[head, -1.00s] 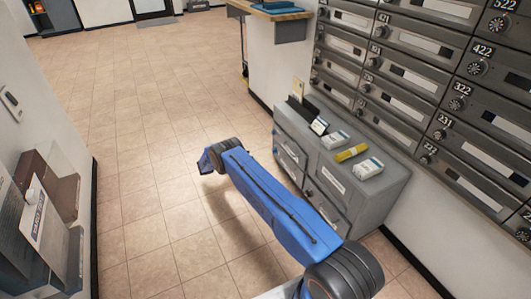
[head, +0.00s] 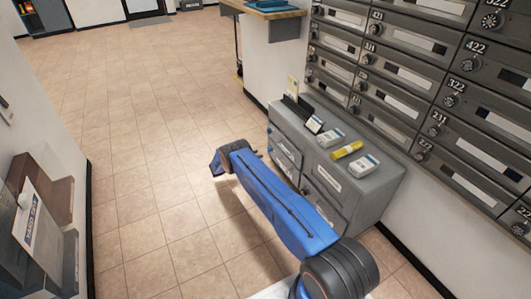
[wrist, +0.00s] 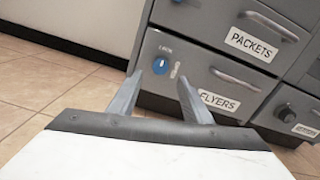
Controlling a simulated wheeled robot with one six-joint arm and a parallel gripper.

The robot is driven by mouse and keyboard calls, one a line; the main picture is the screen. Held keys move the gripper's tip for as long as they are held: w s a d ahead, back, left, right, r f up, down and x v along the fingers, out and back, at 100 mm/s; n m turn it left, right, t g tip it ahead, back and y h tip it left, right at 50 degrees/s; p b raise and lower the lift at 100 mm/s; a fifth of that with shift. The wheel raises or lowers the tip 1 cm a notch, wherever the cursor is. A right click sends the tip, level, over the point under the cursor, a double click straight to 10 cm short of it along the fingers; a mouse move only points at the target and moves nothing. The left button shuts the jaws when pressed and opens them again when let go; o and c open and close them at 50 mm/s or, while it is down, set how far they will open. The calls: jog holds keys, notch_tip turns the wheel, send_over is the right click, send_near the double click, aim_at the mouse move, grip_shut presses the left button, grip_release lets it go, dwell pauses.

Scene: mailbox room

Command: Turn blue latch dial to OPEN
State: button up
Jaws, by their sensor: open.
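The blue latch dial (wrist: 160,65) is on the lower left drawer front of a grey cabinet in the wrist view. A small label sits above it, too small to read surely. A pale upright strip shows just right of it. My gripper (wrist: 160,76) is open, its two fingers spread to either side of the dial in the picture. I cannot tell how far the tips are from the dial. Nothing is between the fingers.
The wrist view shows drawers labelled PACKETS (wrist: 252,45) and FLYERS (wrist: 218,102), with bar handles, and a black knob (wrist: 285,113) at right. Small boxes and a yellow item (head: 347,150) lie on the cabinet top. Mailboxes (head: 410,75) line the wall. Tiled floor is clear at left.

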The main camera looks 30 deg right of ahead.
aim_at(270, 149)
jog(key=d, duration=0.7)
jog(key=shift+d, duration=0.1)
jog(key=c, duration=1.1)
